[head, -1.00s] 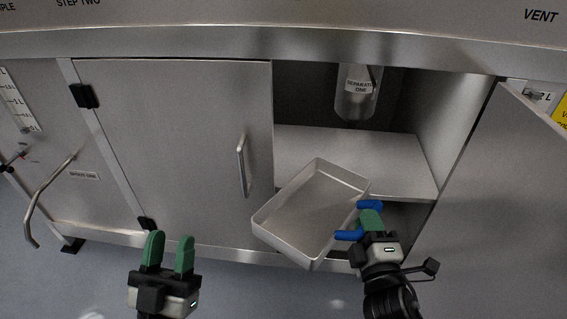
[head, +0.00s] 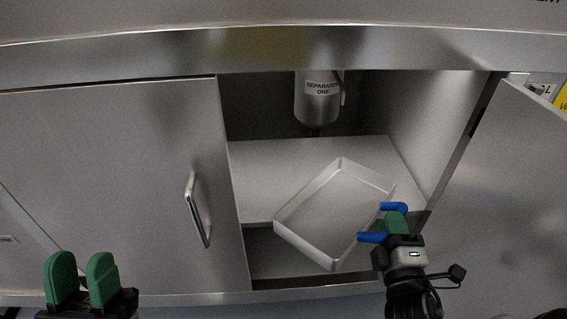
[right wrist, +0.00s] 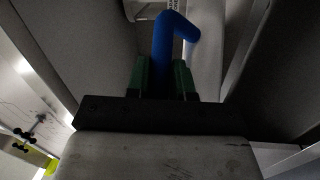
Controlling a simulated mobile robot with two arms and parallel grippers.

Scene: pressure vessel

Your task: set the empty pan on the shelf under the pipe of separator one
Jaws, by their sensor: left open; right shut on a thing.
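The empty grey pan (head: 335,212) is held tilted at the front of the open cabinet, overlapping the shelf in the head view. My right gripper (head: 393,222) is shut on the pan's blue handle (head: 372,237); the handle also shows between the green fingers in the right wrist view (right wrist: 165,50). The shelf (head: 265,165) lies behind the pan. Separator one (head: 318,100), a labelled cylinder, hangs above the shelf, with its short pipe (head: 315,131) pointing down. My left gripper (head: 82,280) is open and empty at the lower left. I cannot tell whether the pan touches the shelf.
A closed cabinet door (head: 110,180) with a metal handle (head: 197,208) is left of the opening. An open door (head: 510,190) stands at the right. A counter edge (head: 280,52) runs above. The shelf's left part is clear.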

